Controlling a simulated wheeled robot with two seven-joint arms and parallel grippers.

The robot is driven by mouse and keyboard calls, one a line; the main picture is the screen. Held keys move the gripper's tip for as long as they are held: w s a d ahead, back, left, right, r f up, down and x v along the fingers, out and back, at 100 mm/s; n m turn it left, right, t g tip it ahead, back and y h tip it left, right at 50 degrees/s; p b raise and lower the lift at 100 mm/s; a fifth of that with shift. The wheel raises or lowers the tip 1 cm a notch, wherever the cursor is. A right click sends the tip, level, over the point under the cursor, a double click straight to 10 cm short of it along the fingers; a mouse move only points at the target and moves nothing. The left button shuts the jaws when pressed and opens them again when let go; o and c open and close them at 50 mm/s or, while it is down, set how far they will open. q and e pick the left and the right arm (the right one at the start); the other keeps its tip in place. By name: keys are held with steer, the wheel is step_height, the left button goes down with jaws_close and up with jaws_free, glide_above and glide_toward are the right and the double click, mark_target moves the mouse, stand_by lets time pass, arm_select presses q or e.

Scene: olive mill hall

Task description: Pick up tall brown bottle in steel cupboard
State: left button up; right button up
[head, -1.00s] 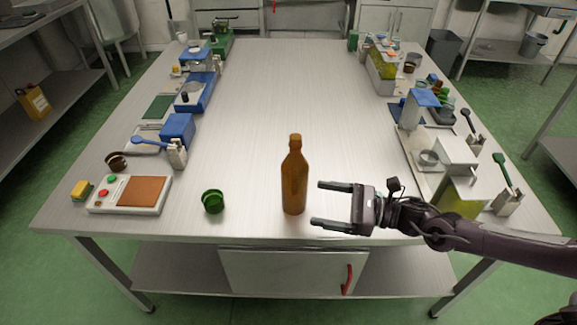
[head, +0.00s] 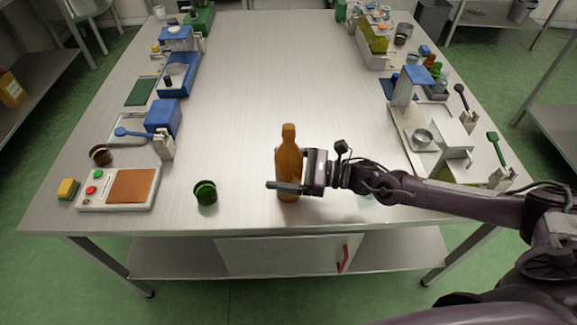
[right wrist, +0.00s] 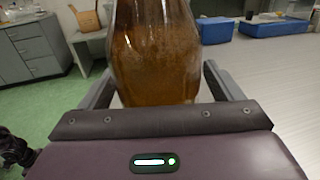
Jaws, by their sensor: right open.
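The tall brown bottle (head: 288,160) stands upright on the steel table (head: 262,90), near its front edge. It fills the upper middle of the right wrist view (right wrist: 155,55). My right gripper (head: 283,186) is open, with its fingers reaching around the bottle from the right; one finger passes in front of it. In the right wrist view the two fingers (right wrist: 158,85) show on either side of the bottle, with gaps. The bottle stands on the table top, above the steel cupboard (head: 285,254) with a red handle under the table. My left gripper is not in view.
A green cup (head: 205,192) stands left of the bottle. The table's middle is clear.

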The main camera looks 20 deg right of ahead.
steer(key=shift+a, duration=0.15)
steer(key=c, duration=1.6)
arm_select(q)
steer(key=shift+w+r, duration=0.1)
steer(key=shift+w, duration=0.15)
arm_select(e)
steer(key=shift+w+r, duration=0.15)
steer(key=shift+c, duration=0.5)
steer(key=shift+r, duration=0.2)
arm_select(q)
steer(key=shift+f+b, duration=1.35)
steer(key=shift+b, duration=0.05)
arm_select(e)
step_height(320, 180, up, 20)
steer(key=shift+f, duration=0.25)
